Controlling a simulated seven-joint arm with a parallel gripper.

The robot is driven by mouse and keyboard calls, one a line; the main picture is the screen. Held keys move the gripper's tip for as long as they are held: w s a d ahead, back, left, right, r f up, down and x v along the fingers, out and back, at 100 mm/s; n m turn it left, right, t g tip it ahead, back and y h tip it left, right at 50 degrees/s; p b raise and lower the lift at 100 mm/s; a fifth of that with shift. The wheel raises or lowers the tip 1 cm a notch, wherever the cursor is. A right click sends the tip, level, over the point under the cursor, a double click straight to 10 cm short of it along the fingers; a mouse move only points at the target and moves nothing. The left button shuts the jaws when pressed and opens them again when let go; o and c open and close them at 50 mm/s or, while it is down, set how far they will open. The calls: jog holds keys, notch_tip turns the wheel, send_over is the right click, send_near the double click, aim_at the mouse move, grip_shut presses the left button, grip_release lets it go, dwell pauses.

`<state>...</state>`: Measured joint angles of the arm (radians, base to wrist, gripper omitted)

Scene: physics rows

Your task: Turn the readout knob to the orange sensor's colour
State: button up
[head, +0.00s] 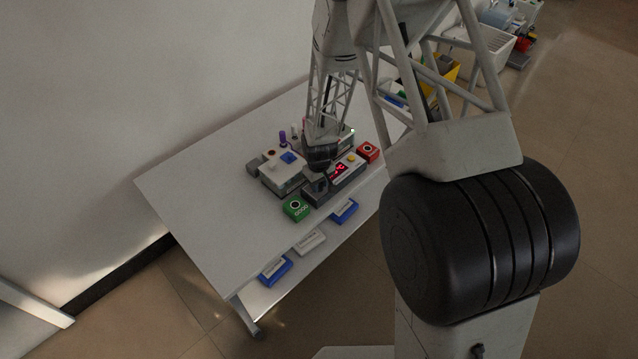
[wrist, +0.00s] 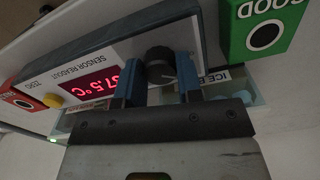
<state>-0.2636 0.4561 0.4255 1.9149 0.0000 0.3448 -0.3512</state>
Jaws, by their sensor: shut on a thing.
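The readout box (wrist: 92,62), marked SENSOR READOUT, shows red digits on its display (wrist: 92,88), apparently 37.5 °C. The readout box also shows in the head view (head: 348,184), partly behind my gripper. Its black round knob (wrist: 160,62) has a pale pointer line. My gripper (wrist: 160,80) is shut on the knob, one blue finger on each side. In the head view my gripper (head: 318,160) is over the left part of the box, and the knob is hidden. I cannot make out an orange sensor or the knob's colour marks in either view.
A green box (wrist: 262,30) marked GOOD and a red box (head: 368,151) flank the readout. A yellow button (wrist: 53,100) sits beside the display. A white box (head: 284,178) with a blue piece (head: 290,158) stands behind. The table's left side is clear.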

jog(key=m, duration=0.3)
jog(key=shift+m, duration=0.4)
dwell(0.3)
jog(key=o, duration=0.9)
jog(key=shift+r, duration=0.15)
jog(key=shift+r, duration=3.75)
